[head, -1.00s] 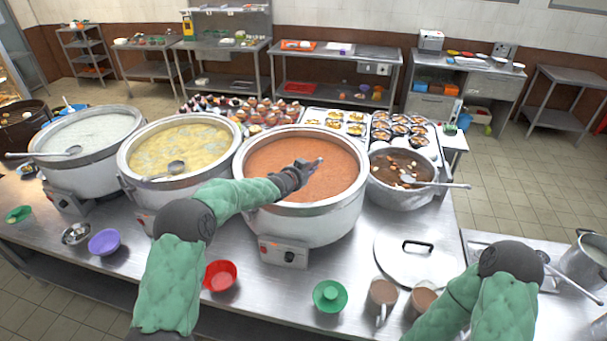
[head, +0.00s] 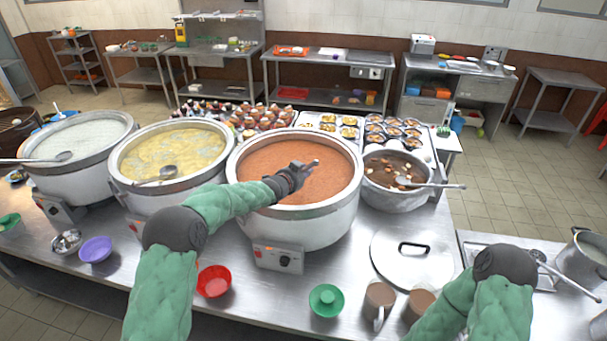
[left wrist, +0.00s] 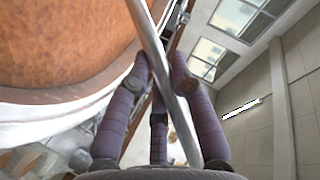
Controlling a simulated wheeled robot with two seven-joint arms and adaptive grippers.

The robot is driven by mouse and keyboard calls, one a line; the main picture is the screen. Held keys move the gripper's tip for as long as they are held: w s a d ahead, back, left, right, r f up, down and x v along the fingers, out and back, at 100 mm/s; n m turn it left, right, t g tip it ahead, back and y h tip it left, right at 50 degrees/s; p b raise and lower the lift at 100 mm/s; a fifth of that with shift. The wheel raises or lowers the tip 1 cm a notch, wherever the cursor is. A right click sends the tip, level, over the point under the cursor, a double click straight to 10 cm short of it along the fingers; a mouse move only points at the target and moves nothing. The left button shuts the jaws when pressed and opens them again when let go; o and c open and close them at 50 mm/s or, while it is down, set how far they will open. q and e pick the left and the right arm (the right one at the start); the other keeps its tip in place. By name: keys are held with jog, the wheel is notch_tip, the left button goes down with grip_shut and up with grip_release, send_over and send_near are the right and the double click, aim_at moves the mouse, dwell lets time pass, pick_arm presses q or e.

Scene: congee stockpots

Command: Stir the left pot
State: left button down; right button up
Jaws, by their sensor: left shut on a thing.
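The large steel pot of orange-red congee (head: 300,232) stands mid-counter in the head view. My left gripper (head: 298,174) is over it, shut on a metal ladle handle (left wrist: 160,52), which crosses between the fingers in the left wrist view. The ladle's bowl is hidden. The orange congee also shows in the left wrist view (left wrist: 60,40). To the left stand a pot of yellow congee (head: 172,150) and, leftmost, a pot of white congee (head: 75,137), each with a ladle resting across its rim. My right gripper is out of view; only my right arm shows.
A smaller pot of brown soup (head: 394,196) with a ladle stands right of the orange pot. A flat lid (head: 411,268), a red bowl (head: 214,281), a green bowl (head: 326,301), a purple bowl (head: 95,249) and mugs (head: 378,302) lie along the front counter.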

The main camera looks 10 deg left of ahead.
pick_arm(q)
jog(key=shift+r, duration=0.15)
dwell(0.3)
notch_tip(320, 180, up, 7)
jog(key=p, duration=0.5)
jog(key=shift+r, duration=0.1)
notch_tip(320, 180, up, 9)
jog(key=p, duration=0.7)
jog(key=shift+f+p, duration=0.2)
jog(key=shift+p, duration=0.15)
jog(key=shift+f, duration=0.1)
jog(key=shift+m+t+b, duration=0.7)
jog(key=shift+t+b, duration=0.1)
jog(key=shift+b, duration=5.75)
